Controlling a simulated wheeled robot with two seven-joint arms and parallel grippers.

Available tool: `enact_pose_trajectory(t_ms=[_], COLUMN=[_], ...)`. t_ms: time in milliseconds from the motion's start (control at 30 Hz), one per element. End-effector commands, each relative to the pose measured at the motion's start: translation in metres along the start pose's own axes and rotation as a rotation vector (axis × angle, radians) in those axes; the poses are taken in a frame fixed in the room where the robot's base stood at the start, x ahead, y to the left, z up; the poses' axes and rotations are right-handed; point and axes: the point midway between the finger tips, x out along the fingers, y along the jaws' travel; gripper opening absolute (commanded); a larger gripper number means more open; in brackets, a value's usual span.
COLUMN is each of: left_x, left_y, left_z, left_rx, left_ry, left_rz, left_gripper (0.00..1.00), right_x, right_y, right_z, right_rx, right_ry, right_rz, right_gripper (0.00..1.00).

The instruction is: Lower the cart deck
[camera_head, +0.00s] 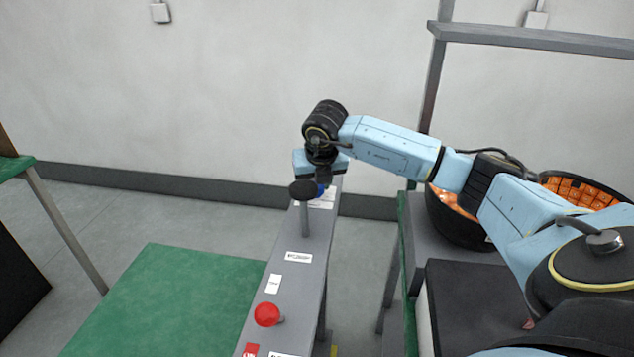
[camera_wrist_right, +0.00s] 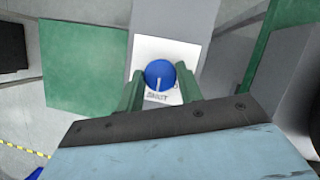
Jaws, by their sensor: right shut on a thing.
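The green cart deck (camera_head: 165,305) lies low at the left of a long grey control rail (camera_head: 290,285); its green surface also shows in the wrist view (camera_wrist_right: 85,70). A blue knob (camera_wrist_right: 160,75) stands on a white label plate at the rail's far end. My right gripper (camera_wrist_right: 159,90) is shut on the blue knob, one finger on each side of it. In the head view the right gripper (camera_head: 322,187) is above the rail's far end, and only a little of the blue knob shows below it. My left gripper is not in view.
A black-topped lever (camera_head: 304,190) stands on the rail just in front of the right gripper. A red knob (camera_head: 267,314) sits nearer on the rail. A black bin with orange contents (camera_head: 455,225) stands at the right. A green-topped table (camera_head: 14,166) is at the far left.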

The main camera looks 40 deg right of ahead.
Motion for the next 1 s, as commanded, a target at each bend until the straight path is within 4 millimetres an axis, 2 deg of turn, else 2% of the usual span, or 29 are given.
enact_pose_trajectory(t_ms=[467, 500, 667, 1000], left_x=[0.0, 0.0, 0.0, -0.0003], left_y=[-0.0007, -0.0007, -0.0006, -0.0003], left_z=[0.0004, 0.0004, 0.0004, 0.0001], left_rx=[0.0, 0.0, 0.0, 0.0], left_ry=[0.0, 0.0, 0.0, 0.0], left_rz=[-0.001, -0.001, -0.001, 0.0], left_gripper=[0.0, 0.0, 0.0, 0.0], right_x=[-0.0003, -0.0003, -0.0002, -0.0043], right_y=[-0.0001, -0.0001, -0.0001, 0.0], right_z=[0.0005, 0.0005, 0.0004, 0.0005], right_rx=[0.017, 0.017, 0.016, 0.015], right_ry=[-0.001, -0.001, 0.0, 0.0], right_rz=[-0.006, -0.006, -0.006, -0.005], right_gripper=[0.13, 0.37, 0.57, 0.57])
